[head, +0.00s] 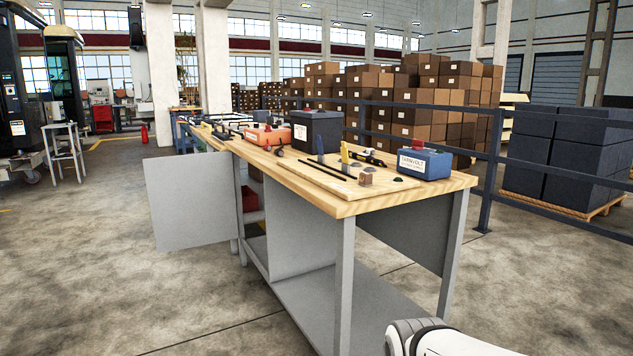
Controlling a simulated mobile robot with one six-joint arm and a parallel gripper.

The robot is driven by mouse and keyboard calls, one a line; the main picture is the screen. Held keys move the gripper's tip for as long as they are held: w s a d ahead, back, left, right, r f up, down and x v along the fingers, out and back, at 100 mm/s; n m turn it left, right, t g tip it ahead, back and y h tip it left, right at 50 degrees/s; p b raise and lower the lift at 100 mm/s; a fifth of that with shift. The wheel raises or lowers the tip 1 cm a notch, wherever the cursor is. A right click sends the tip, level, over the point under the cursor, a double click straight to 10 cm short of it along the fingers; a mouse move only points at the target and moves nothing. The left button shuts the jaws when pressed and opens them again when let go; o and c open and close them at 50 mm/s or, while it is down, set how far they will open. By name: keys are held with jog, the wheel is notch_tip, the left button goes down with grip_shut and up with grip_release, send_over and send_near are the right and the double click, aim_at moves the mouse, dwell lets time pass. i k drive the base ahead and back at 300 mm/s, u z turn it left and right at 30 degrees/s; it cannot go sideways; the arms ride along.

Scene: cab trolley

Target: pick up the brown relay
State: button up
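A small brown block (366,179), which looks like the brown relay, sits near the front edge of the wooden bench top (335,208). A small dark piece lies close to it on the right, and a yellow-handled tool (345,157) is behind it to the left. My gripper is not in view. Only a white and grey part of my arm shows at the bottom right, below and in front of the bench.
A blue Tarnvolt box (425,163) stands right of the brown block. A black box (317,131) and an orange case (265,135) stand farther back. An open grey cabinet door (194,200) sticks out left. A railing (490,160) runs behind. Floor left is clear.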

aim_at(365, 180)
jog(key=i, duration=1)
jog(key=u, duration=0.05)
